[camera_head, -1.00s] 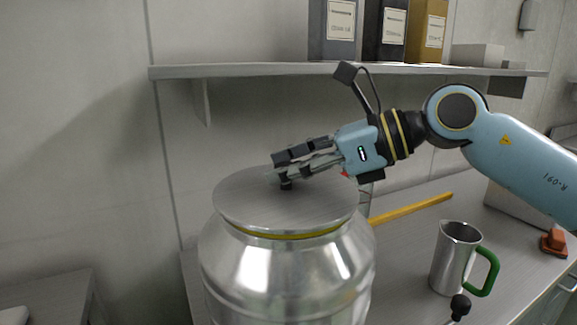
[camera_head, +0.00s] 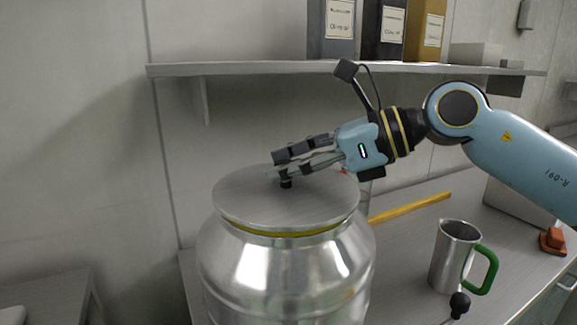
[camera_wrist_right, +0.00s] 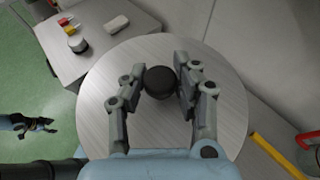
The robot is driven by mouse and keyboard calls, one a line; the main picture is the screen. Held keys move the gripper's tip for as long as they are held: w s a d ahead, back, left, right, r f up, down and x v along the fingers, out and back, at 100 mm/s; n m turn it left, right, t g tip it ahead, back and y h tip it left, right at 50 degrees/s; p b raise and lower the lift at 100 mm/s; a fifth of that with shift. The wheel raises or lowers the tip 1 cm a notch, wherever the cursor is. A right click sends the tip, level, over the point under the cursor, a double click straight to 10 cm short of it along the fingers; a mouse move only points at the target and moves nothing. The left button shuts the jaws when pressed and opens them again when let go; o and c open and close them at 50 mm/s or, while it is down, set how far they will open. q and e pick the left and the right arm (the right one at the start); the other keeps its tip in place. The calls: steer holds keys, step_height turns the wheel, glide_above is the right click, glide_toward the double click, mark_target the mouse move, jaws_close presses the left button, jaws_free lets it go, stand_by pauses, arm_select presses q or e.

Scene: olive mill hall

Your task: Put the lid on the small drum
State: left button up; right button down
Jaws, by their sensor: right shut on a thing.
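The lid (camera_head: 240,203) is a flat round grey metal disc with a small black knob (camera_wrist_right: 160,81) at its middle. It lies over the mouth of the small drum (camera_head: 285,268), a shiny metal vessel, and looks roughly level. A yellow band shows just under the lid's front edge. Whether the lid is fully seated I cannot tell. My right gripper (camera_head: 284,172) comes in from the right and is shut on the knob; the wrist view shows the knob between its fingers. In the wrist view the lid (camera_wrist_right: 105,100) hides the drum. My left gripper is not in the head view.
A metal jug (camera_head: 452,258) with a green handle stands on the bench to the right. A yellow bar (camera_head: 410,207) lies behind the drum. A shelf (camera_head: 240,69) with several boxes runs above the arm. An orange object (camera_head: 553,241) sits far right.

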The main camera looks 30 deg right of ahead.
mark_target(326, 190)
steer(key=shift+f+b, duration=0.45)
steer(key=shift+f, duration=0.05)
stand_by(0.3)
steer(key=c, duration=1.3)
jaws_free()
steer(key=p+v, duration=0.2)
steer(key=shift+s+d+r, duration=0.15)
steer(key=shift+s+d, duration=0.1)
steer(key=shift+s, duration=0.05)
steer(key=p+v, duration=0.3)
steer(key=p, duration=0.1)
steer(key=shift+r, duration=0.1)
steer(key=p+v, duration=0.2)
steer(key=p, duration=0.2)
steer(key=shift+s+d+r, duration=0.15)
steer(key=shift+s+d, duration=0.05)
steer(key=shift+d, duration=0.05)
steer(key=p+v, duration=0.2)
steer(key=p, duration=0.3)
steer(key=shift+s+d, duration=0.2)
